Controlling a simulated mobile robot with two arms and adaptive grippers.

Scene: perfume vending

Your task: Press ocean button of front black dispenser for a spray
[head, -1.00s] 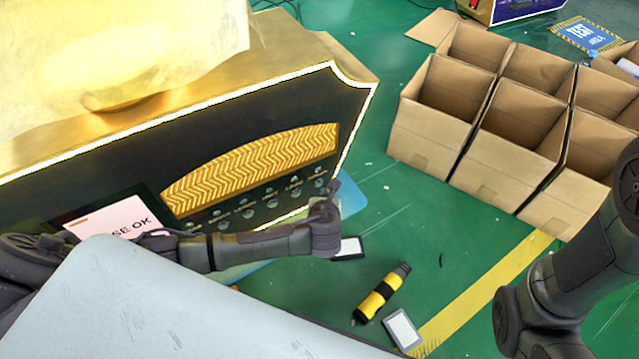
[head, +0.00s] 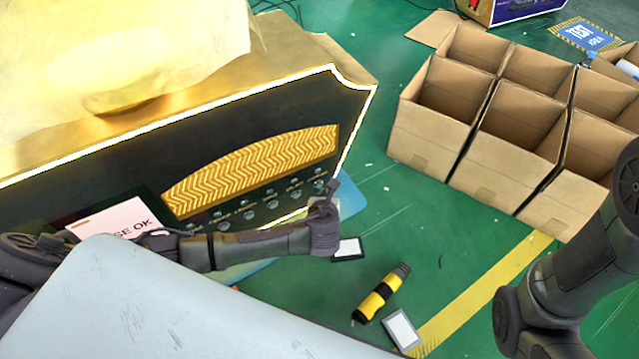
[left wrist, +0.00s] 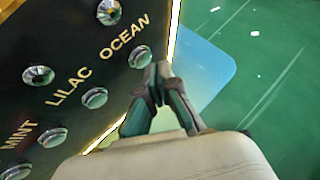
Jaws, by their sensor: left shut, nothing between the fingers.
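The black dispenser (head: 110,175), with gold trim, stands at the left in the head view. Its front panel carries rows of round silvery knobs under a gold zigzag band. In the left wrist view the OCEAN label (left wrist: 124,36) has one round knob (left wrist: 109,12) above it and another, the lower ocean knob (left wrist: 140,57), below it. My left gripper (left wrist: 158,72) is shut and empty, its tips close to the lower ocean knob. I cannot tell if they touch. In the head view the left gripper (head: 328,207) is at the panel's right end. My right gripper is out of view.
Open cardboard boxes (head: 440,150) stand at the right. A yellow-black cylinder (head: 380,293) and a small grey-white flat item (head: 401,330) lie on the green floor. A pale grey surface (head: 150,300) fills the lower left. Lilac (left wrist: 94,98) and mint knobs adjoin ocean.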

